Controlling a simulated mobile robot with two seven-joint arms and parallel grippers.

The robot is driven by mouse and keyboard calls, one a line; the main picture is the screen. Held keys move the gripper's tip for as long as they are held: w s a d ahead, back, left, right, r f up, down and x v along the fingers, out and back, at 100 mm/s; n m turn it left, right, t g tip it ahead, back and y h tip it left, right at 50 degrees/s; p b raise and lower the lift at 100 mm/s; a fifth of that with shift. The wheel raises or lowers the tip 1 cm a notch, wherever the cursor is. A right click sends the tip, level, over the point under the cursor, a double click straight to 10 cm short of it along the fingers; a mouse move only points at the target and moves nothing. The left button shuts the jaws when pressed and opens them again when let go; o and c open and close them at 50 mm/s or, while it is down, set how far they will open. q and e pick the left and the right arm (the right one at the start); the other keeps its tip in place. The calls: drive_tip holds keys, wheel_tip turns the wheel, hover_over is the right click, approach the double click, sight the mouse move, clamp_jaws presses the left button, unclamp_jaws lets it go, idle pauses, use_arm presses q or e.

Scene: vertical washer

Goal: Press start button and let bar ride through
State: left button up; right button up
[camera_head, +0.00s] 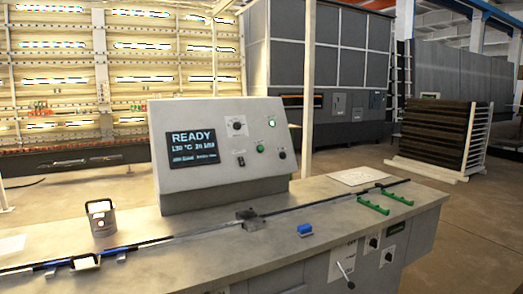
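The grey control console (220,190) stands on the bench, and its screen (194,147) reads READY above smaller text. A green button (260,148) is on the panel, with a lit green round fitting (271,122) above it; neither has a label I can read. A black knob (282,155) is to the right. A long, thin dark bar or rail (170,240) runs along the bench, bluish at the left end, and meets a small dark block (250,217) in front of the console. I cannot tell whether bar and rail are separate. Neither gripper is in view.
A grey and white canister-like object (101,218) stands at the bench's left. A blue block (305,229) lies near the front edge, and green brackets (373,205) sit at the right. A lever (346,275) sticks out of the bench front.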

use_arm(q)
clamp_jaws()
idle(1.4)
